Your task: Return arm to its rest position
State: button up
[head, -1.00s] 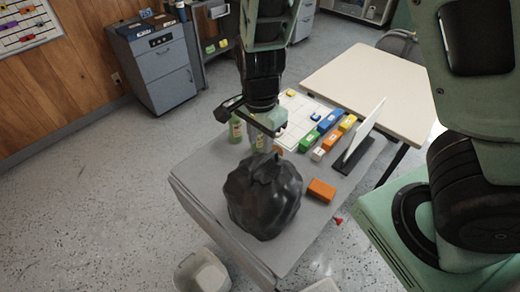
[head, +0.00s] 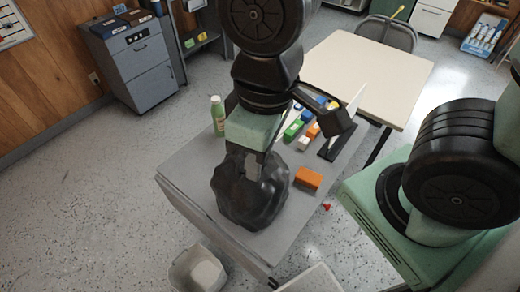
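My arm hangs down through the middle of the head view. My gripper (head: 250,165) is at its lower end, in front of the black bag-like lump (head: 250,200) in the picture. I cannot tell whether they touch, or whether the fingers are open or shut. The lump sits on the grey table (head: 185,180). No held object can be made out.
A green bottle (head: 218,115) stands left of my arm. An orange block (head: 308,178), several coloured blocks and a dark-based upright panel (head: 327,150) are to its right. A cream table (head: 365,75) stands behind; a bin (head: 198,270) is on the floor in front.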

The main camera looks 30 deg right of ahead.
notch_tip(320, 180, down, 12)
jog(key=b, duration=1.1)
jog(key=shift+r, duration=0.25)
jog(key=shift+d, duration=0.15)
